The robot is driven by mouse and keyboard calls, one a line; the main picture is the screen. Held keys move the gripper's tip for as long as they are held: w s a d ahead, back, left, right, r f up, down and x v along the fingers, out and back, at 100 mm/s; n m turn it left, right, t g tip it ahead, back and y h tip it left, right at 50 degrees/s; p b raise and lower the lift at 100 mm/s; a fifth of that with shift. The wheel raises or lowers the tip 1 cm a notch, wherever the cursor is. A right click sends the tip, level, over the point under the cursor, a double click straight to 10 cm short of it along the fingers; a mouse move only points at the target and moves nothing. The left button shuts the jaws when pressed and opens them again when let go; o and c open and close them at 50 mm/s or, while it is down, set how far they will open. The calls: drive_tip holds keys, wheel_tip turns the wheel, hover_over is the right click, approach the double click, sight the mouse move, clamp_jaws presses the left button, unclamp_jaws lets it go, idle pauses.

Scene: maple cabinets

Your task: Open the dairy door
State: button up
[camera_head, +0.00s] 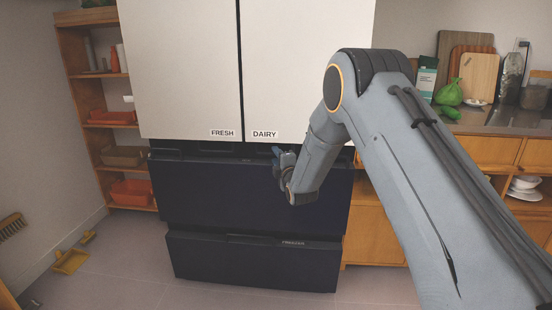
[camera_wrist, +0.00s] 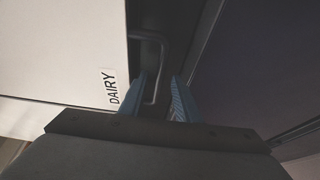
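The dairy door (camera_head: 305,70) is the white upper right fridge door, labelled DAIRY at its lower left corner; it looks shut in the head view. It also shows in the wrist view (camera_wrist: 60,50), with a dark recessed handle (camera_wrist: 160,60) along its bottom edge. My gripper (camera_head: 277,160) is just below that edge near the label. In the wrist view my gripper's two blue fingers (camera_wrist: 160,95) are apart, with the end of the handle at or between their tips. I cannot tell whether they touch it.
The white FRESH door (camera_head: 185,70) stands left of the dairy door. Dark drawers, one labelled FREEZER (camera_head: 255,262), lie below. A wooden shelf (camera_head: 100,110) is at the left. A counter (camera_head: 490,122) with boards and jars is at the right.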

drive_tip(key=shift+w, duration=0.1)
clamp_jaws()
drive_tip(key=shift+s+a, duration=0.1)
drive_tip(key=shift+s, duration=0.1)
